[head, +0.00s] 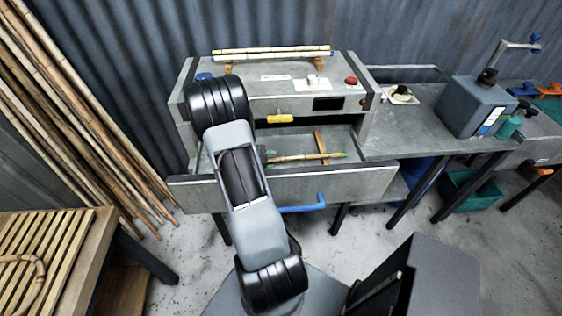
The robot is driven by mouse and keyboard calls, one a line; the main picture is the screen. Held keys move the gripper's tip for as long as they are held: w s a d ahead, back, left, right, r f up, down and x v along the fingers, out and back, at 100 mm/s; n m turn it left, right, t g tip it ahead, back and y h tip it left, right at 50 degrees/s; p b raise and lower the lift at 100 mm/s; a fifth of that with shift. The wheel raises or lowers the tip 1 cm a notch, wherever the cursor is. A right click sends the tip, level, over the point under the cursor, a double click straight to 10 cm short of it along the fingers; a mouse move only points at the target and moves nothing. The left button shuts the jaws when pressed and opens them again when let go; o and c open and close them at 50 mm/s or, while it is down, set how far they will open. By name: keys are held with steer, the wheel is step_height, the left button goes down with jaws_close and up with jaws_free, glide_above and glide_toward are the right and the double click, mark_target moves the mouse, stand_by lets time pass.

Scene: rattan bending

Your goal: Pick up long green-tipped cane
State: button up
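A light cane with a green tip (300,157) lies in the open drawer (375,180) of the grey steam-box-like cabinet. Its green end points right, and its left part runs behind my arm. It crosses a wooden support strip (321,141) near its right end. My arm rises from the bottom middle across the left part of the drawer and cabinet. My gripper does not show; the arm's own links hide it or it is outside the view.
Canes with blue and yellow tips (272,52) rest on wooden holders on the cabinet top. The cabinet has a red button (351,81) and yellow handle (280,119). The drawer has a blue handle (304,204). Tall canes (75,110) lean at left; a slatted bench (45,245) stands front left.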

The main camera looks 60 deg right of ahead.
mark_target(279, 160)
steer(key=b+x, duration=0.2)
steer(key=x, duration=0.2)
steer(key=shift+d+f, duration=0.1)
steer(key=shift+f, duration=0.05)
steer(key=shift+c, duration=0.4)
jaws_close()
